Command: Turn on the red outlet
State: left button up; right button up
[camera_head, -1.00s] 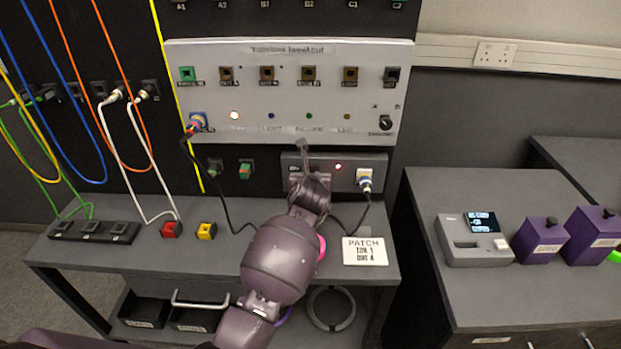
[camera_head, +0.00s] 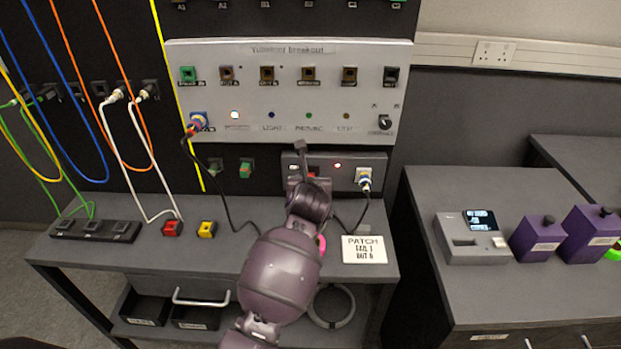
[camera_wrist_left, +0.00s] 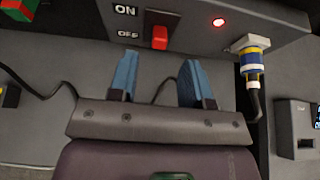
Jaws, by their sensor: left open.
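The outlet box (camera_head: 375,160) is a dark grey unit below the white breakout panel, with a lit red light (camera_head: 337,165). Its red rocker switch (camera_wrist_left: 160,37) sits beside the ON and OFF labels in the left wrist view; a little red also shows in the head view (camera_head: 313,174). My left gripper (camera_wrist_left: 157,72) is open and empty, its two blue fingers apart just short of the box. The switch lies ahead of the gap between them. In the head view my left gripper (camera_head: 300,150) partly covers the box. My right gripper is not in view.
A blue-white-yellow plug (camera_wrist_left: 249,48) with a black cable is in the box, right of the switch. Another black cable (camera_wrist_left: 60,90) loops at left.

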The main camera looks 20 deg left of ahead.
pick_arm(q)
jog(key=shift+v, duration=1.4)
jog(key=s+a+f+m+t+y, duration=0.25)
jog(key=s+a+m+t, duration=0.6)
jog(key=m, duration=0.65)
jog(key=s+f+m+g+h, duration=0.3)
jog(key=s+f+m, duration=0.5)
jog(key=s+m, duration=0.3)
jog(key=s+a+f+m+g+h, duration=0.1)
jog(key=s+f+m+g+h, duration=0.2)
jog(key=m, duration=1.1)
jog(key=s+f+g, duration=0.3)
jog(key=s+f, duration=0.3)
jog(key=s, duration=0.2)
jog(key=shift+s, duration=0.4)
